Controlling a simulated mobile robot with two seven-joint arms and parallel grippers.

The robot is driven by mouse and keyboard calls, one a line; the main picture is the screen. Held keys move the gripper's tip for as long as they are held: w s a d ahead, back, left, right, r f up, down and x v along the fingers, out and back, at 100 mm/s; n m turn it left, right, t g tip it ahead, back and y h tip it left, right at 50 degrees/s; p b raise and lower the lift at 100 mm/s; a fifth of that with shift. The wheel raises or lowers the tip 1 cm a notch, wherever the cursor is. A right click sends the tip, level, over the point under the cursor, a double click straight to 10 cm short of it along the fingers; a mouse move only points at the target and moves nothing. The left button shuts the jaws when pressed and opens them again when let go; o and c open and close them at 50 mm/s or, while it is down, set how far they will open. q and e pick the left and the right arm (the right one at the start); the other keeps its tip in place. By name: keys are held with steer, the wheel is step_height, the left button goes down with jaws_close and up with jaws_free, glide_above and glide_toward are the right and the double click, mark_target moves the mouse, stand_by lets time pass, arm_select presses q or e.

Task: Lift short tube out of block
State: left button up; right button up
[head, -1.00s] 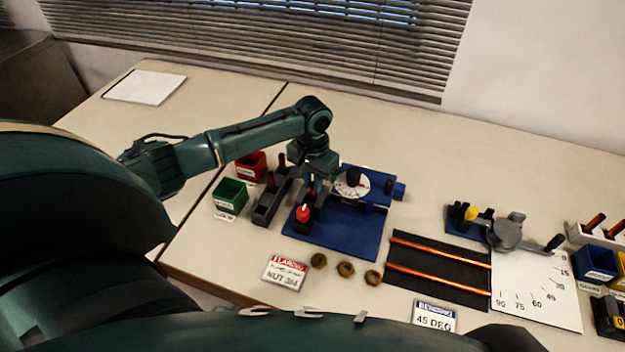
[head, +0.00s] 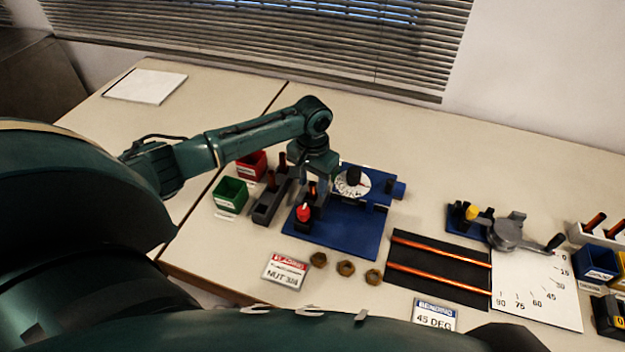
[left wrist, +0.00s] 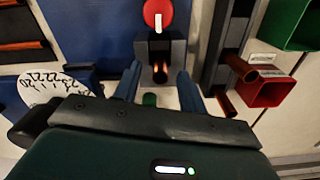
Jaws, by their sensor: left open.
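The short tube (left wrist: 160,72) is a copper-coloured stub standing in a dark block (left wrist: 158,52) on the blue base plate (head: 345,230). In the head view the tube (head: 312,188) shows only as a small orange spot under my wrist. A red knob (head: 303,211) with a white mark sits on the block's front side; it also shows in the left wrist view (left wrist: 152,14). My left gripper (head: 312,190) is open over the block. In the left wrist view its fingers (left wrist: 160,88) stand on either side of the tube, apparently without touching it. My right gripper is not in view.
A grey rack (head: 270,203) with dark red tubes and green (head: 231,194) and red (head: 251,165) bins stand close left. A white dial (head: 352,183) is close right. Nuts (head: 345,268) lie in front. Long copper rods (head: 440,274) lie on a black mat right.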

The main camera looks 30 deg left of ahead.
arm_select(q)
step_height(320, 180, up, 13)
steer(key=shift+r+b, duration=0.15)
steer(key=shift+b, duration=0.25)
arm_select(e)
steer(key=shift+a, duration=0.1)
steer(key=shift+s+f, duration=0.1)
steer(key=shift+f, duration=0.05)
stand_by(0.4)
